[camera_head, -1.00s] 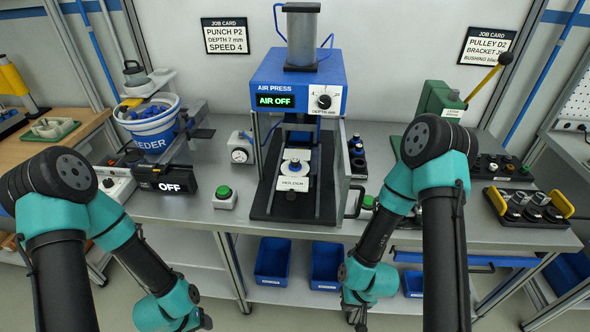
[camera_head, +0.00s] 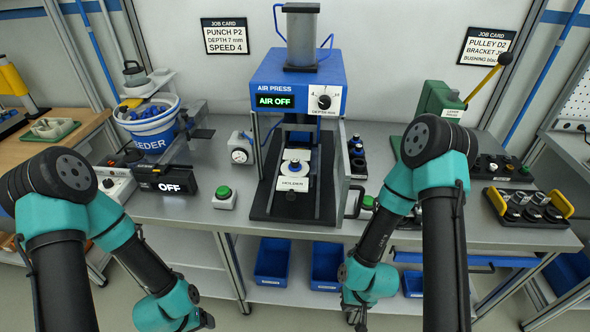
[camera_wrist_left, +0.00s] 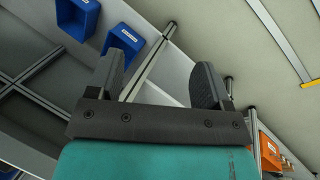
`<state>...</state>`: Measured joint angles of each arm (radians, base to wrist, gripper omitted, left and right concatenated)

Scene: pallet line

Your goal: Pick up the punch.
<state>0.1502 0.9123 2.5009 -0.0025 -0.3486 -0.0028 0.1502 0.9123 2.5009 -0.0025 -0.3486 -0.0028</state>
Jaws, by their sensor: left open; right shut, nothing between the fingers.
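A tray with yellow handles (camera_head: 490,203) at the right of the bench holds several round metal-topped pieces (camera_head: 533,205). A dark block (camera_head: 487,172) behind it holds several small pieces with coloured tops. I cannot tell which of these is the punch. My right gripper (camera_head: 356,318) is shut and empty, low in front of the bench and well left of the tray. My left gripper (camera_head: 205,322) is at the bottom of the head view, away from all the pieces. In the left wrist view its fingers (camera_wrist_left: 166,82) are open and empty.
The air press (camera_head: 298,80) stands mid-bench, its display reading AIR OFF. A feeder bowl (camera_head: 150,130) is on the left and a green lever press (camera_head: 440,103) on the right. Blue bins (camera_head: 272,262) stand on the lower shelf.

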